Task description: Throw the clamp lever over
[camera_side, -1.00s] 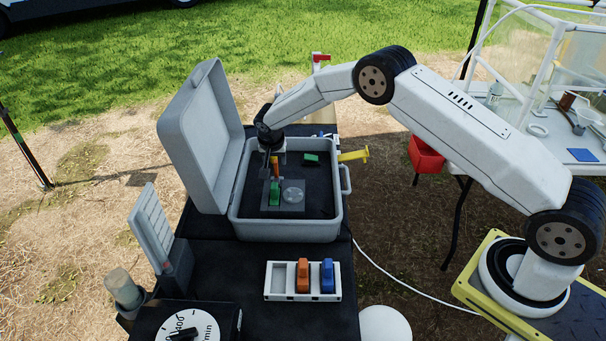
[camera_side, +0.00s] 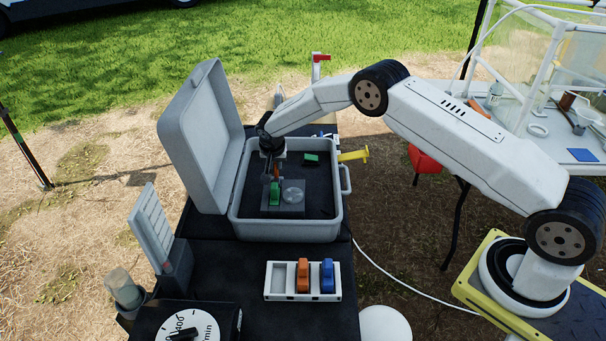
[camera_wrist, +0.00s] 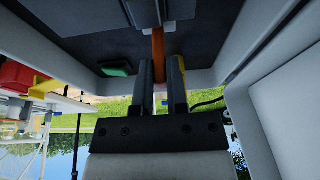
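The orange clamp lever (camera_side: 276,170) stands up inside the grey case, beside a green block (camera_side: 274,190) on a grey plate (camera_side: 297,209) with a clear round disc (camera_side: 292,195). My gripper (camera_side: 270,172) points down into the case at the lever and hides its upper part. In the wrist view, the orange lever (camera_wrist: 158,45) lies between the two dark fingers of my gripper (camera_wrist: 160,65). The fingers are a narrow gap apart, and the lever nearly fills it at the tips. I cannot tell whether they press on it.
The grey case's wall (camera_side: 290,230) surrounds the work, and its open lid (camera_side: 205,135) rises on the left. A second green block (camera_side: 311,158) lies at the case's back. A yellow handle (camera_side: 353,156) sticks out right. A white rack (camera_side: 275,295) stands in front.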

